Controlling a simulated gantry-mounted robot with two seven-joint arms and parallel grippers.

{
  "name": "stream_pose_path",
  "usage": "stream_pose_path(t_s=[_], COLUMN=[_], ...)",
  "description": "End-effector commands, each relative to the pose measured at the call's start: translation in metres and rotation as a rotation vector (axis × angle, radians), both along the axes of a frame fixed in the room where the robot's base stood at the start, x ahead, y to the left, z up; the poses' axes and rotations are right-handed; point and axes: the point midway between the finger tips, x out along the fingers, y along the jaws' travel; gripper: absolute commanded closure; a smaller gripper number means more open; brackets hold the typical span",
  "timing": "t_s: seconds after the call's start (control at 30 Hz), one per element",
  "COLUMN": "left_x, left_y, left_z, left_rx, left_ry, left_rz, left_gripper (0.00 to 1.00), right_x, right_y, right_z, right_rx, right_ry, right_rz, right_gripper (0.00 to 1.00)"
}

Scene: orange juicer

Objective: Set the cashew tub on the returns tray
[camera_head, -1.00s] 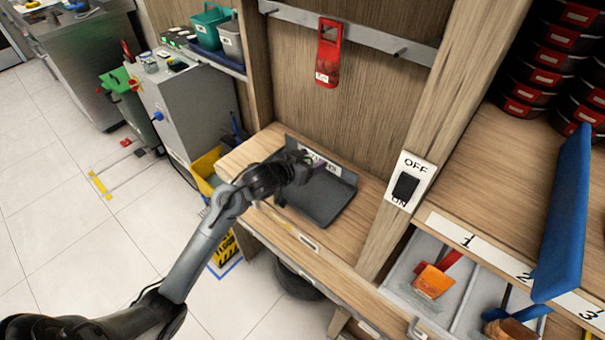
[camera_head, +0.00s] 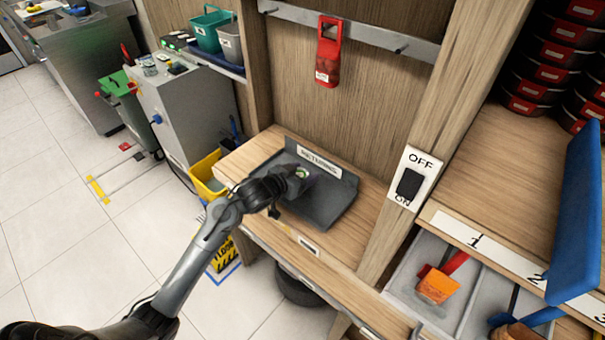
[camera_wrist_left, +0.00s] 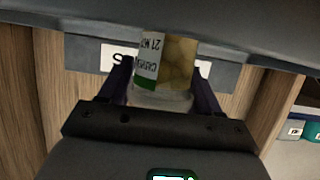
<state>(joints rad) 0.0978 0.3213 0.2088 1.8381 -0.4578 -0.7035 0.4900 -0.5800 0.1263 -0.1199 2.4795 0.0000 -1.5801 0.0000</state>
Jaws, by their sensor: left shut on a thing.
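The returns tray (camera_head: 334,207) is a dark grey tray with a raised back that carries a "RETURNS" label. It sits on the wooden counter in the middle of the head view. My left gripper (camera_head: 301,175) is over the tray. In the left wrist view the left gripper (camera_wrist_left: 165,88) is shut on the cashew tub (camera_wrist_left: 178,65), a clear tub with a white and green label and pale nuts inside. In the head view the tub is mostly hidden by the gripper. I cannot tell whether the tub touches the tray. My right gripper is not in view.
A wooden post with an OFF/ON switch (camera_head: 409,184) stands right of the tray. A red scoop-like holder (camera_head: 327,52) hangs on the rail behind. A yellow bin (camera_head: 207,176) is left of the counter. A blue panel (camera_head: 574,215) stands at the right.

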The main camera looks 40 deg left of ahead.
Motion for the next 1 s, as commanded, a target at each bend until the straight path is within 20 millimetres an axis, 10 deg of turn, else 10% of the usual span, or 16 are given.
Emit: stream_pose_path(t_s=[0.1,0.13,0.27,0.67,1.0], left_x=[0.0,0.0,0.0,-0.001,-0.048], left_y=[0.0,0.0,0.0,0.0,0.0], left_z=[-0.004,-0.004,-0.003,0.002,0.022], left_rx=[-0.001,-0.001,-0.001,0.001,0.001], left_ry=[0.002,0.002,0.001,-0.001,0.002], left_rz=[0.0,0.0,0.0,0.0,0.0], left_gripper=[0.68,0.32,0.12,0.11,0.11], right_x=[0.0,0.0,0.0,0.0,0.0], right_y=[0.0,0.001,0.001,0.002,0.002], right_z=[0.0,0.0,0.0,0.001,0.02], right_rx=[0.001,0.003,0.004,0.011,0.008], right_ry=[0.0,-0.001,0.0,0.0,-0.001], right_rz=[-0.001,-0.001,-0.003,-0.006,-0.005], right_gripper=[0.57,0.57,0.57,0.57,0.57])
